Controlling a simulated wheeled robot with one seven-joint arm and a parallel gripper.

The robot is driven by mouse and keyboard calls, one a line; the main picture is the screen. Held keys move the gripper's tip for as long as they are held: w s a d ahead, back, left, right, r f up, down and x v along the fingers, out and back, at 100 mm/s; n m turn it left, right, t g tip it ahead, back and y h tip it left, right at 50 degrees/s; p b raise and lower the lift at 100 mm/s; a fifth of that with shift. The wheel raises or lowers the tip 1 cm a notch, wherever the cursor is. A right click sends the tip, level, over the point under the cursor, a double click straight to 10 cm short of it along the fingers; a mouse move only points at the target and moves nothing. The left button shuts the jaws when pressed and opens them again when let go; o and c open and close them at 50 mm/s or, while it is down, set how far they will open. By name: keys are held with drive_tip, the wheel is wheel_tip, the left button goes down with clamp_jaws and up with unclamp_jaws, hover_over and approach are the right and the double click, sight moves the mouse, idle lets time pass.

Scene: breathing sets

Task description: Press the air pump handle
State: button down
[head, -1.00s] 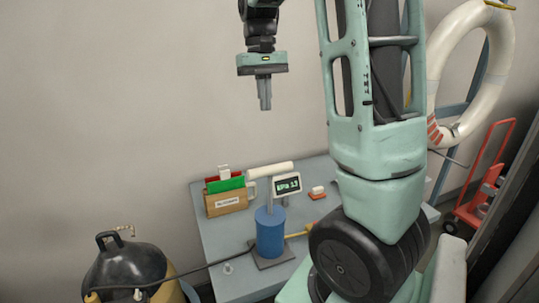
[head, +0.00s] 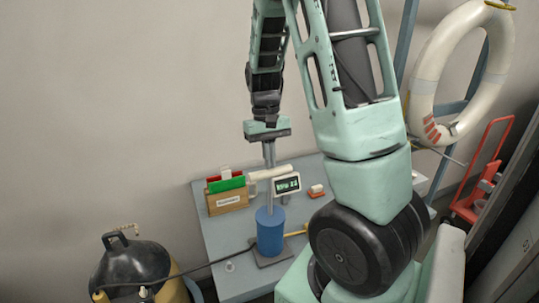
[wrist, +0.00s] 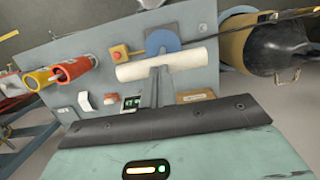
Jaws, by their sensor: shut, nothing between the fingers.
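The air pump is a blue cylinder (head: 270,236) on a dark base plate, with a white horizontal bar handle (head: 282,171) above it. The handle also shows in the wrist view (wrist: 190,60), with the blue cylinder (wrist: 163,40) behind it. My gripper (head: 269,160) points down over the handle with its fingers together and nothing between them. In the wrist view the fingertips (wrist: 160,72) meet the near edge of the handle, around its middle. I cannot tell whether they touch it. A small display (head: 286,184) stands beside the pump.
The pump stands on a grey-blue table (head: 222,262) with a cardboard box of folders (head: 228,200) and a small red-and-white item (head: 316,191). A hose runs to a black-and-yellow tank (head: 135,265) at left. A white ring (head: 430,80) hangs at right.

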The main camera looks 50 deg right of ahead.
drive_tip(key=shift+f, duration=0.2)
wheel_tip(320, 180, down, 9)
drive_tip(key=b, duration=0.6)
drive_tip(key=shift+f+b, duration=0.15)
drive_tip(key=shift+b, duration=0.15)
drive_tip(key=shift+s+a, duration=0.1)
drive_tip(key=shift+f, duration=0.1)
wheel_tip(320, 180, up, 14)
drive_tip(key=w+d+p, duration=0.1)
drive_tip(key=w, duration=0.1)
drive_tip(key=shift+w+d+r+p, duration=0.2)
drive_tip(key=shift+w+d+p, duration=0.05)
drive_tip(key=shift+d+p, duration=0.05)
idle(1.6)
